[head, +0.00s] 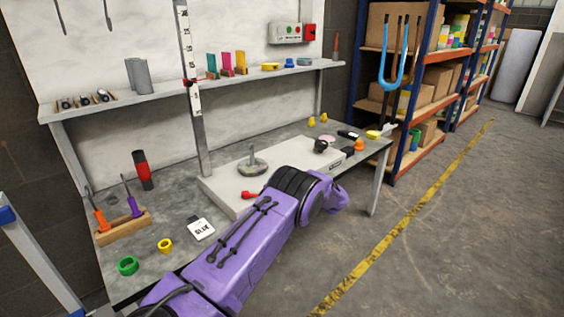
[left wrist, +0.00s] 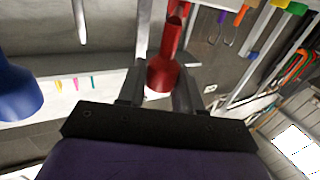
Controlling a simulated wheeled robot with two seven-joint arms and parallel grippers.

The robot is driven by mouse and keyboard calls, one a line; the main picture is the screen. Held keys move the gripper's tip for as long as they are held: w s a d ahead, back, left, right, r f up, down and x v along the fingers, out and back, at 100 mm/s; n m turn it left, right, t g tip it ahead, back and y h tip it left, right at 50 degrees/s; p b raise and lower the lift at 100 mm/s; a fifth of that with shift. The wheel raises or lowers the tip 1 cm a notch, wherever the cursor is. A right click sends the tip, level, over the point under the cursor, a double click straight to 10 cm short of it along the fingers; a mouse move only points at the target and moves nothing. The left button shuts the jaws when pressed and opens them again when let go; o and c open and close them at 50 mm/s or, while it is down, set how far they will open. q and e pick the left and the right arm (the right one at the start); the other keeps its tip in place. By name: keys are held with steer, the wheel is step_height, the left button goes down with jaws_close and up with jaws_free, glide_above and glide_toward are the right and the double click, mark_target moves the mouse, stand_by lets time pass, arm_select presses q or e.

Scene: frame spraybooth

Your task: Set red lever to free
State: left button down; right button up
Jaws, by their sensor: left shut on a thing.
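In the left wrist view, the two grey fingers of my left gripper (left wrist: 160,88) are closed on either side of a red part (left wrist: 163,70), which looks like the red lever. Its rounded end sits between the fingertips and a narrower red section runs up from it. In the head view my purple left arm crosses the front of the bench and hides the gripper. A small red piece (head: 250,195) shows on the pale raised plate (head: 222,187) beside the arm. I cannot tell whether it is the same part. My right gripper is in neither view.
The grey bench holds a wooden tool block (head: 124,228), a red-and-black cylinder (head: 143,170), a green ring (head: 128,266), a yellow ring (head: 165,246) and a white card (head: 201,229). A tall ruler post (head: 197,130) rises behind the plate. Shelving (head: 400,95) stands at right; the floor before it is clear.

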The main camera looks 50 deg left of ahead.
arm_select(q)
steer(key=shift+a, duration=0.15)
steer(key=c, duration=0.9)
jaws_free()
steer(key=shift+r, duration=0.1)
steer(key=shift+o, duration=0.2)
steer(key=shift+s, duration=0.1)
steer(key=v, duration=1)
steer(key=shift+w+d+b, duration=0.2)
steer(key=shift+d+b, duration=0.05)
steer(key=shift+b, duration=0.2)
